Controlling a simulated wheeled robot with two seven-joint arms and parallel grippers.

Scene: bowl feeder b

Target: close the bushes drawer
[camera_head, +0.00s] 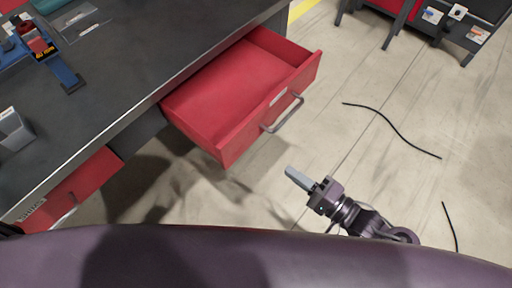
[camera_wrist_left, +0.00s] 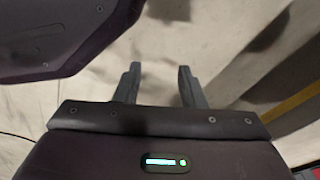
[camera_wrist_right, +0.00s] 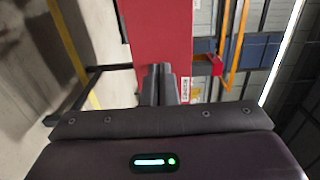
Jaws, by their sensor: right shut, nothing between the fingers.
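The red drawer (camera_head: 235,85) is pulled well out from under the dark workbench and looks empty inside. Its front has a grey bar handle (camera_head: 284,113) and a small pale label too small to read. My right gripper (camera_head: 290,173) is shut and empty, apart from the drawer, below and right of its front in the head view. In the right wrist view, a red panel (camera_wrist_right: 160,35) lies beyond the shut fingers (camera_wrist_right: 160,75). My left gripper (camera_wrist_left: 157,75) shows only in its wrist view, open and empty, with floor beyond it.
The workbench top (camera_head: 130,60) carries a blue fixture (camera_head: 65,75) and a grey box (camera_head: 14,128). Another red drawer (camera_head: 75,190) is at lower left. Black cables (camera_head: 392,125) lie on the floor.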

